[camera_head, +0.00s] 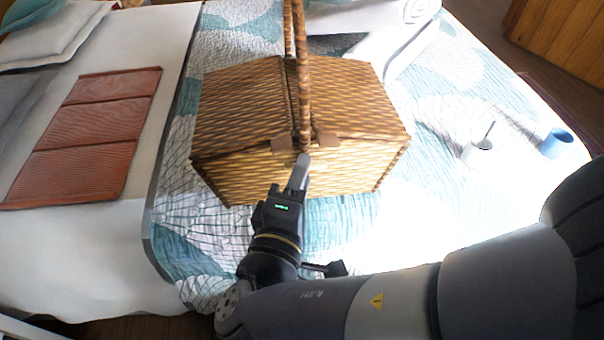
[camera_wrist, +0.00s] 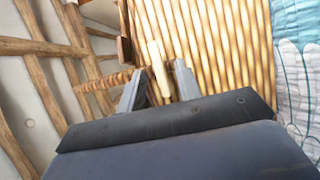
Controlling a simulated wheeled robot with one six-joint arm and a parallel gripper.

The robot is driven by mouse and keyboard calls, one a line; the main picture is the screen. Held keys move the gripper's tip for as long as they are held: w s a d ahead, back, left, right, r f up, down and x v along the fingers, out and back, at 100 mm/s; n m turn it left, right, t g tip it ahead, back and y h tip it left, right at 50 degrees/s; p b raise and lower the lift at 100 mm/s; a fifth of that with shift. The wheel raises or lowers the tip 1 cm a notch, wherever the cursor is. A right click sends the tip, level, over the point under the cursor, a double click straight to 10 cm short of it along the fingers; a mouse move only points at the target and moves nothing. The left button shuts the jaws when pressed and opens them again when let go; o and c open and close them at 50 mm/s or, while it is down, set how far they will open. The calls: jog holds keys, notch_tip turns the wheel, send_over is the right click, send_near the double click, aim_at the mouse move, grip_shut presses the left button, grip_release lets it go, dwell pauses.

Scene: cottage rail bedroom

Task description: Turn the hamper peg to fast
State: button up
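The wicker hamper (camera_head: 265,180) stands on the bed with both lids down and its tall handle (camera_head: 305,85) upright. In the wrist view, its woven front (camera_wrist: 225,45) fills the upper middle. A pale wooden peg (camera_wrist: 157,62) shows there against the front, near a brown strap piece (camera_wrist: 124,50). My gripper (camera_head: 302,163) is at the hamper's front, below the handle, and hides the peg in the head view. In the wrist view, my gripper (camera_wrist: 161,72) is open, with one finger on each side of the peg. I cannot tell whether either finger touches it.
A reddish slatted panel (camera_head: 90,130) lies on the white surface at left. A white cup (camera_head: 477,152) and a blue cup (camera_head: 556,143) are to the right. A white rolled item (camera_head: 420,12) is behind. The bedspread (camera_head: 440,190) right of the hamper is largely clear.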

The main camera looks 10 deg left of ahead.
jog(key=shift+w, duration=0.25)
jog(key=shift+c, duration=0.2)
grip_shut()
